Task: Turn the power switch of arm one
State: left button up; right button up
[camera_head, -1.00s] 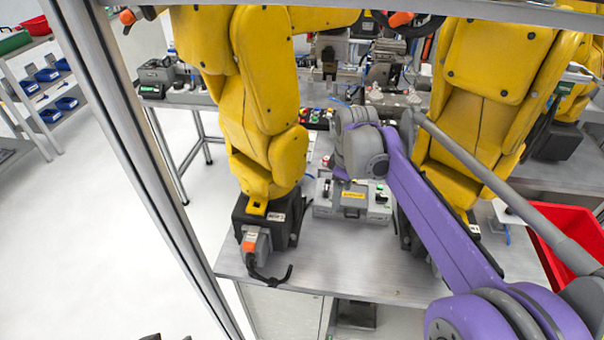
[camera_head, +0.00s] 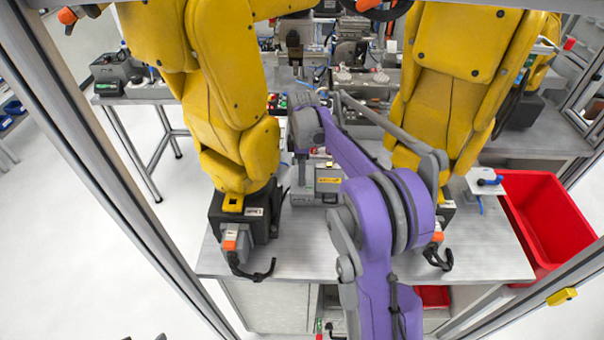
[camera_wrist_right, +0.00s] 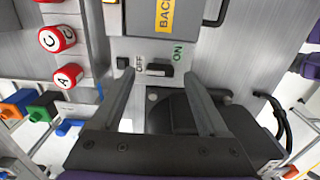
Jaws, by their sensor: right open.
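A grey control box (camera_head: 327,180) with a yellow label stands on the bench between the two yellow arms. In the right wrist view, its panel has a black switch (camera_wrist_right: 159,69) between the printed words OFF on the left and ON on the right. I cannot tell which setting it is at. My right gripper (camera_wrist_right: 159,76) is open, one finger on each side of the switch, with nothing gripped; contact is not clear. In the head view my purple right arm partly hides the box. Small dark tips at the bottom left edge may be my left gripper (camera_head: 143,338).
The left yellow arm (camera_head: 225,90) and right yellow arm (camera_head: 465,50) stand close on both sides. A red bin (camera_head: 550,225) is at the right. The bench front (camera_head: 310,260) is mostly clear.

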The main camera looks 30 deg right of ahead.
jog(key=shift+f, duration=0.9)
jog(key=shift+c, duration=0.3)
grip_shut()
